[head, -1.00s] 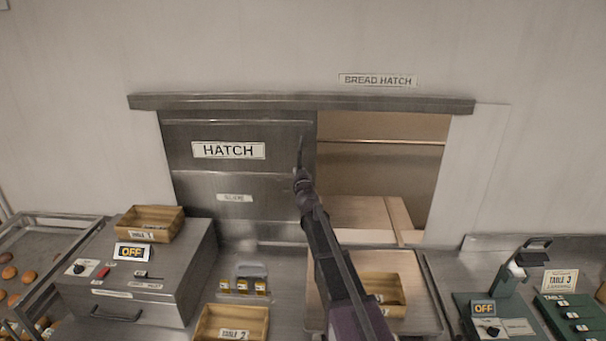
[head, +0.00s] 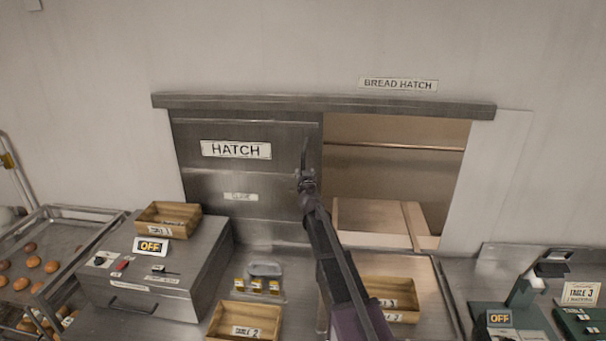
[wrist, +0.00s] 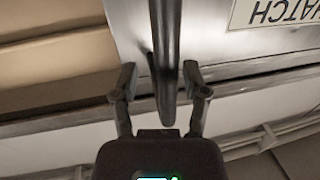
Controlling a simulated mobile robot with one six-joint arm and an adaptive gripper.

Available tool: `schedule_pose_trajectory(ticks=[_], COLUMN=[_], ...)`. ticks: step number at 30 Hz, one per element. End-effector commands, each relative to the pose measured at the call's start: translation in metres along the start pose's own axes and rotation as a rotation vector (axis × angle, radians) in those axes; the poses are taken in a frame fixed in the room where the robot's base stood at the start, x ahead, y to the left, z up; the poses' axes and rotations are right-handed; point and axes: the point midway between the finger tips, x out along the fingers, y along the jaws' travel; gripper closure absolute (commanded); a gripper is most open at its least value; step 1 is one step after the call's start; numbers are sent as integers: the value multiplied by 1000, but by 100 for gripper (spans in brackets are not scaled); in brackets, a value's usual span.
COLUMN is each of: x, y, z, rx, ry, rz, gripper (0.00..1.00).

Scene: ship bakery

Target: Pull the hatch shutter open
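The grey metal hatch shutter (head: 265,163), labelled HATCH, covers the left part of the wall opening. The opening (head: 395,170) to its right is clear, with a shelf and pale boards behind. A thin dark upright handle (head: 304,150) stands near the shutter's right edge. My gripper (head: 306,178) is at the handle, and my arm partly hides the handle's lower end. In the wrist view, the handle (wrist: 164,40) lies between the two spread fingers of my gripper (wrist: 160,72), with a visible gap on each side.
A rail (head: 330,106) runs above the shutter. Below stand a grey box with an OFF sign (head: 151,247), wooden crates (head: 243,322), small jars (head: 257,286) and a green device (head: 500,318). A bun tray (head: 70,228) is at left.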

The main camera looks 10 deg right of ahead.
Motion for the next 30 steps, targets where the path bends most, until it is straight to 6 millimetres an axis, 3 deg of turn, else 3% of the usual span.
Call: schedule_pose_trajectory(ticks=[14, 20, 30], x=[-9, -32, -86], y=[0, 0, 1], z=[0, 0, 0], rx=[0, 0, 0], ry=[0, 0, 0], rz=[0, 0, 1], gripper=[40, 40, 40])
